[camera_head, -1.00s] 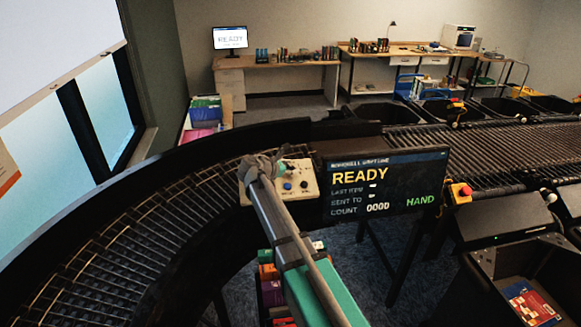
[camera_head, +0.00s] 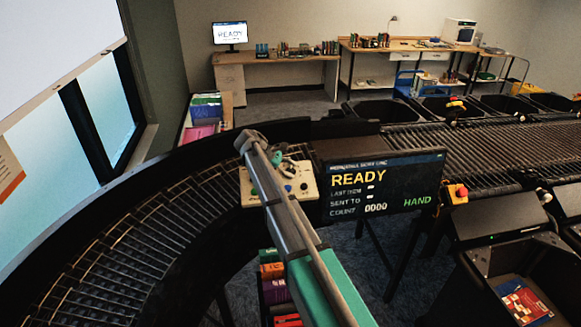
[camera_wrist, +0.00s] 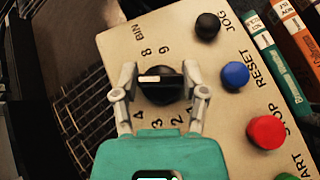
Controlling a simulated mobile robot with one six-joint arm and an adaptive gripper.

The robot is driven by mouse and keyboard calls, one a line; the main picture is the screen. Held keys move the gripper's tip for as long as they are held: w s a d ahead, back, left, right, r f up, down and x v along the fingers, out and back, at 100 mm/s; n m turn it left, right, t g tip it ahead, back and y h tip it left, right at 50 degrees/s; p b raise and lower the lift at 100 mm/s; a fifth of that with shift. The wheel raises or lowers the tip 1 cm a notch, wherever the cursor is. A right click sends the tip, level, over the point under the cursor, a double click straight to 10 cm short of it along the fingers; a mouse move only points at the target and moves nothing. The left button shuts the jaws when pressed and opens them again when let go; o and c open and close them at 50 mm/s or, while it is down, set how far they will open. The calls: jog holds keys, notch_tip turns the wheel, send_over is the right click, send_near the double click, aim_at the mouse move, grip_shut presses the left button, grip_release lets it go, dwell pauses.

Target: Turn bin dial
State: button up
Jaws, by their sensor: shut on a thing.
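The bin dial (camera_wrist: 160,92) is a black knob with a pale pointer mark, set on a cream control panel (camera_wrist: 205,95) with numbers around it and the label BIN. My gripper (camera_wrist: 160,76) has its two grey fingers shut on the dial, one on each side, in the wrist view. The pointer bar lies across between the fingertips. In the head view my gripper (camera_head: 283,155) is at the control panel (camera_head: 305,187), and my arm covers part of the panel. The dial is hard to make out there.
Beside the dial on the panel are a black JOG knob (camera_wrist: 207,26), a blue RESET button (camera_wrist: 235,75) and a red STOP button (camera_wrist: 267,132). A screen (camera_head: 384,184) right of the panel reads READY, COUNT 0000, HAND. A curved roller conveyor (camera_head: 130,235) runs at left.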

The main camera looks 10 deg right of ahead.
jog(key=shift+m+g+y, duration=0.4)
jog(key=shift+m+g, duration=0.2)
jog(key=shift+m, duration=0.1)
jog(key=o, duration=1.2)
jog(key=shift+c, duration=0.2)
jog(key=shift+f, duration=0.1)
